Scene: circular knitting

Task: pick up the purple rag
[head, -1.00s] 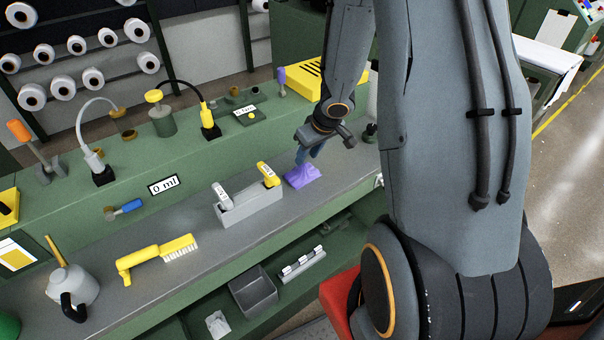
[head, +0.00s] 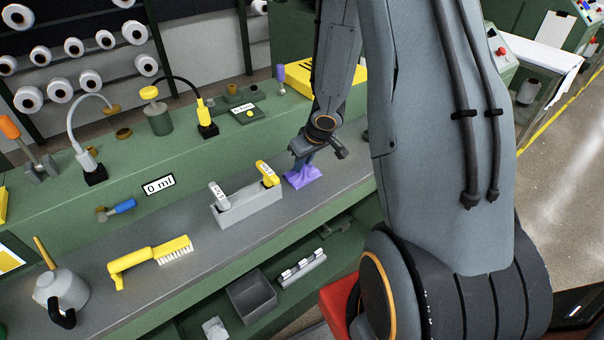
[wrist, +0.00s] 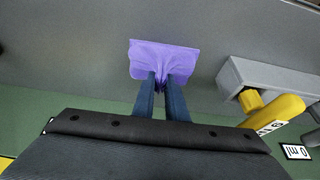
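The purple rag (head: 302,180) lies on the grey bench top, right of the grey holder with the grey and yellow bottles. In the wrist view the rag (wrist: 165,58) is spread flat at its far edge, and its folds run together between my fingertips. My gripper (head: 305,166) points down at the rag. Its two blue fingers (wrist: 161,80) are close together with bunched purple cloth between them, so it is shut on the rag. The rag's middle is drawn up into a peak, while its edges appear to rest on the bench.
The grey holder (head: 248,208) stands close left of the rag. A yellow brush (head: 150,260) and a grey can (head: 62,290) are farther left on the bench. A green raised ledge (head: 150,205) runs behind. The bench's front edge is near, with a lower shelf below.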

